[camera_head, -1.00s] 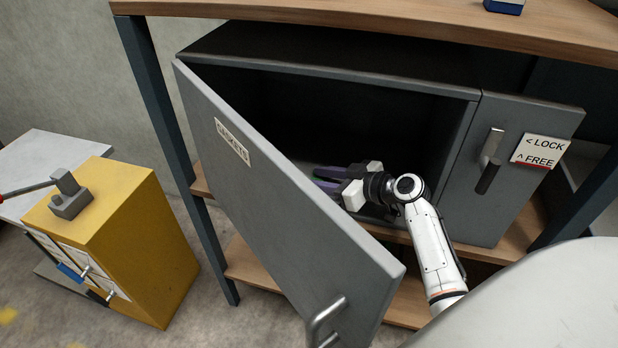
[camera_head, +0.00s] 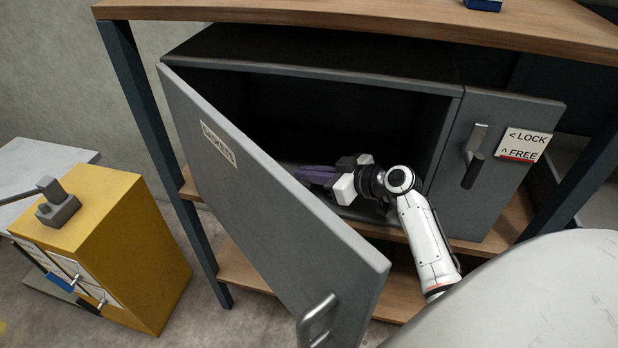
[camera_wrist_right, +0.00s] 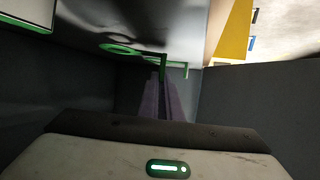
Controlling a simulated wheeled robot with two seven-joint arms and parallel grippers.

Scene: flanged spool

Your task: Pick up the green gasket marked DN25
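The grey cabinet (camera_head: 300,52) has its door (camera_head: 255,190), labelled GASKETS, swung open. My right gripper (camera_head: 312,174) reaches inside it, its purple fingers close together. In the right wrist view the fingers (camera_wrist_right: 163,92) point away from the camera with a narrow gap. A thin green piece (camera_wrist_right: 163,66) stands edge-on in line with that gap at the fingertips; it looks like part of a gasket held there. A green ring (camera_wrist_right: 122,49) shows just left of it. No DN25 marking is readable. In the head view the gaskets are hidden. My left gripper is not in view.
The open door stands close to the left of my right arm. The latch handle (camera_head: 474,155) is beside a LOCK/FREE label (camera_head: 523,144). A wooden shelf (camera_head: 245,268) lies below. A yellow cabinet (camera_head: 110,215) stands at the left, with clear floor beside it.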

